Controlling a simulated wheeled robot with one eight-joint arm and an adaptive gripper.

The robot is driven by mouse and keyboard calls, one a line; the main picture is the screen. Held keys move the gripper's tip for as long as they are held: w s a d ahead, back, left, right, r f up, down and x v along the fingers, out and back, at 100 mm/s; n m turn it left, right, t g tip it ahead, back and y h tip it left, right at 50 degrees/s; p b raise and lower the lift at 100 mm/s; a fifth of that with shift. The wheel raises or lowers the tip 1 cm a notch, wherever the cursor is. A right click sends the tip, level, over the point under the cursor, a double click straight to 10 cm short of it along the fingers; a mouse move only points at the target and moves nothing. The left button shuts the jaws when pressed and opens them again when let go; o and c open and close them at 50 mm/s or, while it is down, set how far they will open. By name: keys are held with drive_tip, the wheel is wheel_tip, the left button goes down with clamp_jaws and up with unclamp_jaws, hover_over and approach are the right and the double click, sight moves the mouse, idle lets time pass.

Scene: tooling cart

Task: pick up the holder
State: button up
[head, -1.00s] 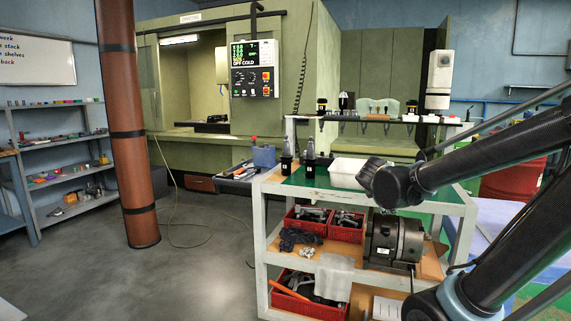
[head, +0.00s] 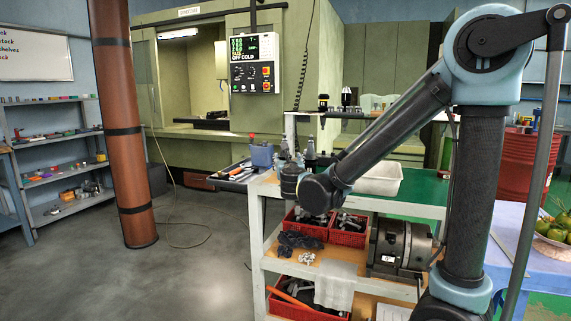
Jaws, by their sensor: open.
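Two upright tool holders stand on the green top of the tooling cart (head: 425,190), near its left end in the head view. The right holder (head: 311,150) shows its dark upper part. The left holder (head: 284,148) shows just left of it, looking greyer. Which one the task means I cannot tell. My gripper (head: 291,164) is at the cart's left front corner, in front of the holders in the picture. It is open. My wrist hides the holders' lower parts, and the fingers are hard to make out. I cannot tell whether they touch a holder.
A raised rack with more holders (head: 346,97) runs behind. Red bins (head: 347,236) and a chuck (head: 400,243) sit on the shelf below.

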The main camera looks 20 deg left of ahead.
drive_tip(key=shift+x, duration=8.45)
drive_tip(key=shift+s+a, duration=0.1)
drive_tip(key=shift+c, duration=0.5)
drive_tip(key=c, duration=1.2)
drive_tip(key=shift+o, duration=0.2)
drive_tip(key=shift+r, duration=4.95)
drive_tip(key=shift+r, duration=0.1)
drive_tip(key=shift+r, duration=1.15)
